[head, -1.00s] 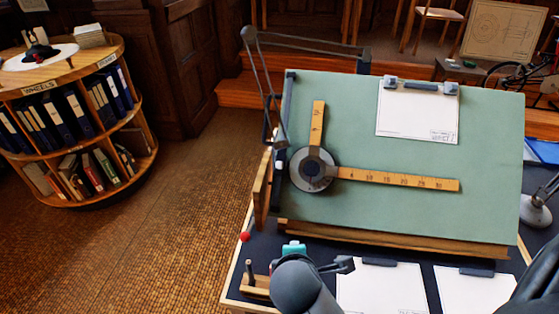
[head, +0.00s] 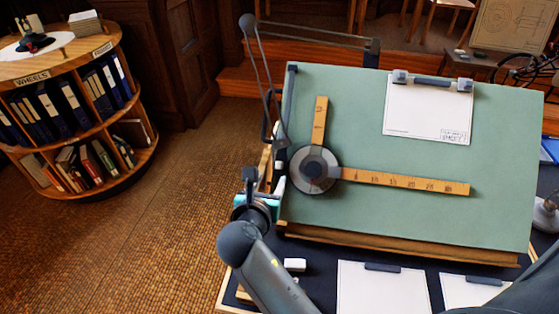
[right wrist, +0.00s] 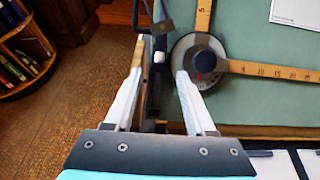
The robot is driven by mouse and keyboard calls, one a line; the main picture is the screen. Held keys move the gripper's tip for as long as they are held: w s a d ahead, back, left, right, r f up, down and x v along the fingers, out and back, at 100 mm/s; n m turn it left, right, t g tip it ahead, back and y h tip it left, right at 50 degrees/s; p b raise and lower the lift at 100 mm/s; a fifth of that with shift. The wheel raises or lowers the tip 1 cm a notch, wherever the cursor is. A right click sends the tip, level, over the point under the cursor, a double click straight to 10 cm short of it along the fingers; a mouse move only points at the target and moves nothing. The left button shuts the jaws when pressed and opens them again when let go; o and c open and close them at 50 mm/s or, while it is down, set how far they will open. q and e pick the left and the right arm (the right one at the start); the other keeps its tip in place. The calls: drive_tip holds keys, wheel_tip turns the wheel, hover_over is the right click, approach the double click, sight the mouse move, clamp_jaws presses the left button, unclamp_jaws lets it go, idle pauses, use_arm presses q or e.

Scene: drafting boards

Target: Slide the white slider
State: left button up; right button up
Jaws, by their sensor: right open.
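In the head view my right gripper (head: 272,172) is at the board's left edge, and the slider is hard to make out among the fingers. My left gripper is not in view.
A round drafting head (head: 315,170) with wooden rulers lies on the board, close to my right finger. A lamp arm (head: 262,85) stands behind the rail. White sheets (head: 383,290) and a white block (head: 295,265) lie on the dark desk. A bookcase (head: 75,110) stands left.

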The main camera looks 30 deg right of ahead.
sight(279, 163)
drive_tip(key=b+x, duration=0.3)
drive_tip(key=x, duration=0.9)
drive_tip(key=shift+w+d+f, duration=0.2)
drive_tip(key=shift+w+f, duration=0.05)
drive_tip(key=shift+w, duration=0.05)
clamp_jaws()
idle(0.9)
